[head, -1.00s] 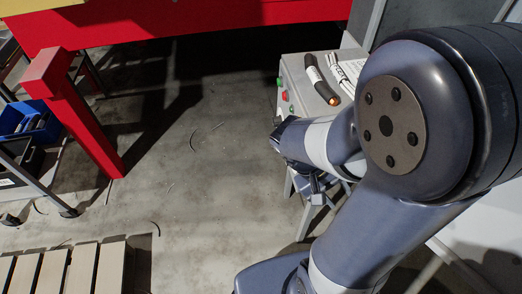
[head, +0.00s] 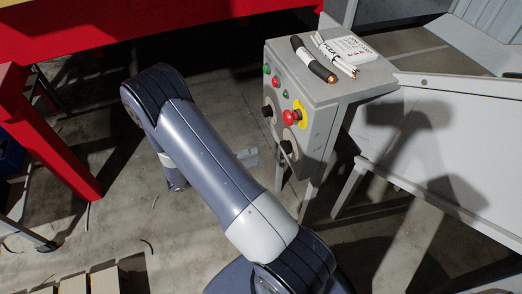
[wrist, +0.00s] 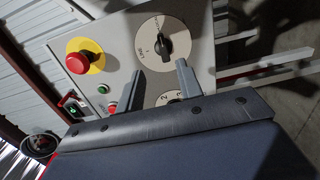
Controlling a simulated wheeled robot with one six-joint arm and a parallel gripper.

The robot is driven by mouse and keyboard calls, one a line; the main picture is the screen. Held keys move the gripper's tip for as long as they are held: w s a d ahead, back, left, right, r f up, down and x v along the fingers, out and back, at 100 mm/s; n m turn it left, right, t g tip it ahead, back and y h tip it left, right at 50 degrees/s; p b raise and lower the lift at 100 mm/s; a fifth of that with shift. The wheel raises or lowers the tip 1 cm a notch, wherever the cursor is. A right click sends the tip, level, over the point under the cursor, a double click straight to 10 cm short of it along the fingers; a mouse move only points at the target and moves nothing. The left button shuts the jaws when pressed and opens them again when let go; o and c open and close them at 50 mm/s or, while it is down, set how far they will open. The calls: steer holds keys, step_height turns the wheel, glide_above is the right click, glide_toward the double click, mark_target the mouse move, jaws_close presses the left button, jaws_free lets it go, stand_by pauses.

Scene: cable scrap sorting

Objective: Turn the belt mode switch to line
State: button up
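A grey control box (head: 310,92) carries two round dials with black knobs. The dial with word labels (head: 290,144) is low on the front, below the red stop button; in the wrist view it is a pale disc (wrist: 178,28). The fingertips point toward the panel below the word dial, and the knob (wrist: 163,45) shows just beyond the gap. I cannot tell any contact.
The second dial (wrist: 170,97), with numbers, lies partly hidden behind my gripper. A red stop button (wrist: 78,63) on yellow and small buttons sit nearby. A black cable piece (head: 314,60), white cables and a card lie on the box top. A white sloped panel (head: 455,125) stands at right.

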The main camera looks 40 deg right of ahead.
mark_target(286, 147)
steer(key=w+x, duration=0.1)
steer(key=x, duration=0.9)
steer(key=shift+f+t+h+p, duration=0.25)
steer(key=shift+t+h+p, duration=0.05)
steer(key=shift+p, duration=0.05)
steer(key=shift+c, duration=0.5)
jaws_close()
